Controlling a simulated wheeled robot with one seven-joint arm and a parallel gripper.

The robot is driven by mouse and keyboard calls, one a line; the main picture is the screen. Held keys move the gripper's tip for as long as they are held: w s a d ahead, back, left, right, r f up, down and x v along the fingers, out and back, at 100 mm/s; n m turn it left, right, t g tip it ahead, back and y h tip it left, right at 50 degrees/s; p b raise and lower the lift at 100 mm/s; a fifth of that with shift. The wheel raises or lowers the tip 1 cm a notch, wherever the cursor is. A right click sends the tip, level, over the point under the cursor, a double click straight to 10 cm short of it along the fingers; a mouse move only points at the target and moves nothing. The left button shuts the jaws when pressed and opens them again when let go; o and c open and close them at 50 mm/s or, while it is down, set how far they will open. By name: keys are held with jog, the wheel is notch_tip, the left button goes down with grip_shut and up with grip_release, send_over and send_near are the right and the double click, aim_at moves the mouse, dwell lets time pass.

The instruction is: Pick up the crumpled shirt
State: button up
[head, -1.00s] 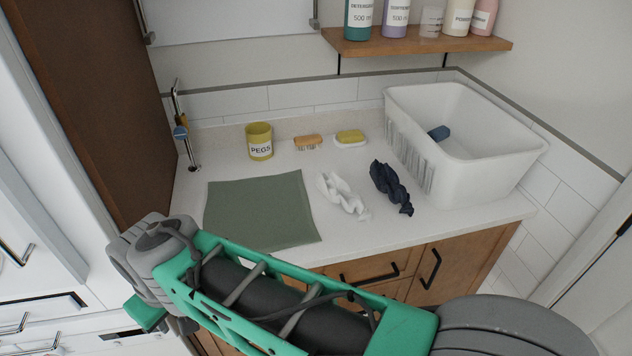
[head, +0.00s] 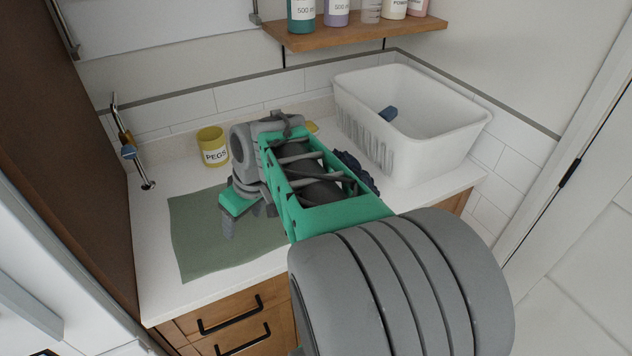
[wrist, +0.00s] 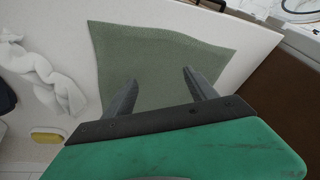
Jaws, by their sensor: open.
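A white crumpled cloth (wrist: 40,75) lies on the counter at the left of the wrist view; in the head view my arm hides it. A dark navy crumpled cloth (head: 352,168) shows partly behind my arm in the head view, and a dark piece (wrist: 5,97) shows at the left edge of the wrist view. I cannot tell which one is the shirt. My gripper (head: 248,220) is open and empty above the green mat (head: 195,235). In the wrist view its two fingers (wrist: 160,76) stand apart over the mat, to the right of the white cloth.
A yellow pegs cup (head: 213,148) and a tap (head: 128,150) stand at the left. A shelf with bottles (head: 355,32) hangs above. A yellow sponge (wrist: 47,135) lies near the white cloth.

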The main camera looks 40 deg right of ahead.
jog(key=shift+o, duration=1.4)
jog(key=w+d+r+n+t+p, duration=0.1)
jog(key=d, duration=1.3)
jog(key=shift+w+d+y+p, duration=0.25)
jog(key=shift+y+p, duration=0.05)
jog(key=shift+p, duration=0.05)
jog(key=shift+o, duration=0.7)
jog(key=shift+n+t, duration=0.4)
jog(key=shift+t, duration=0.3)
jog(key=s+d, duration=0.1)
jog(key=d, duration=0.4)
jog(key=s+d, duration=0.1)
jog(key=d, duration=0.2)
jog(key=shift+s+d+f+p, duration=0.15)
jog(key=shift+s+d+p, duration=0.15)
jog(key=shift+p, duration=0.1)
jog(key=p+x, duration=0.1)
jog(key=x, duration=0.6)
jog(key=shift+p, duration=0.4)
jog(key=shift+w+f, duration=0.2)
jog(key=shift+f, duration=0.1)
jog(key=shift+f+b, duration=0.2)
jog(key=shift+b, duration=0.2)
jog(key=c, duration=1.7)
